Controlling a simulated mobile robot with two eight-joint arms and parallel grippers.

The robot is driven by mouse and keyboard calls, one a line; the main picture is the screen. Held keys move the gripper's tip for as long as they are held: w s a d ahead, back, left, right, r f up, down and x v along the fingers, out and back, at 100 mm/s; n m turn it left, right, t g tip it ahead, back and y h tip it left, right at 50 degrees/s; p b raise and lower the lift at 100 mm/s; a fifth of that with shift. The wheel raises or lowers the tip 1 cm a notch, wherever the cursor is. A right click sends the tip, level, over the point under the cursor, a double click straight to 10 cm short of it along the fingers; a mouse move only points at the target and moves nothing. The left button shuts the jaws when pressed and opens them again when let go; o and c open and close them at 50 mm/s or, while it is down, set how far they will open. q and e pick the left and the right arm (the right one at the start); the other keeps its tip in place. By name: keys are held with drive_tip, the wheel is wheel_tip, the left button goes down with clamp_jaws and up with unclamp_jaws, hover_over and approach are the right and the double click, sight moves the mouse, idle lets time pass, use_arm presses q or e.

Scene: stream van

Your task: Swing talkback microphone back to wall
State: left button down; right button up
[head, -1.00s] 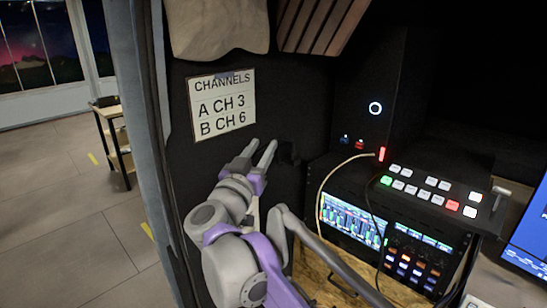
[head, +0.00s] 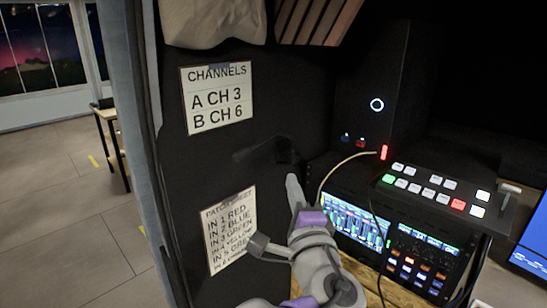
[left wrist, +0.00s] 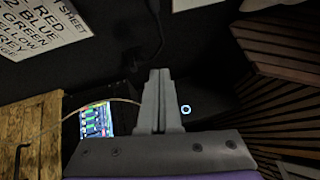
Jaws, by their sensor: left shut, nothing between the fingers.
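The talkback microphone is hard to make out against the black wall. A dark slim arm (head: 255,151) runs left from a small dark block (head: 285,150) below the channels sign, and seems to lie close along the wall. I take this to be the microphone on its mount, but its head is not clear. My left gripper (head: 293,180) is shut and empty, just below the block, pointing up. In the left wrist view the shut fingers (left wrist: 158,74) point toward the dark wall, with nothing between them. My right gripper is not in view.
The channels sign (head: 217,95) and a patch sheet (head: 231,228) are on the wall. On the right are a lit switcher panel (head: 436,190), a rack with screens (head: 355,222) and a black speaker (head: 370,95). A pale cable (head: 335,168) loops near my gripper.

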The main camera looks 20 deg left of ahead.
use_arm(q)
drive_tip(key=s+a+x, duration=0.1)
drive_tip(key=a+x, duration=0.1)
drive_tip(key=x, duration=1)
drive_tip(key=shift+w+a+r+p, duration=0.25)
drive_tip(key=shift+w+a+p, duration=0.05)
drive_tip(key=shift+a+p, duration=0.15)
drive_tip(key=a+p, duration=0.2)
drive_tip(key=shift+w+p, duration=0.2)
drive_tip(key=shift+p, duration=0.15)
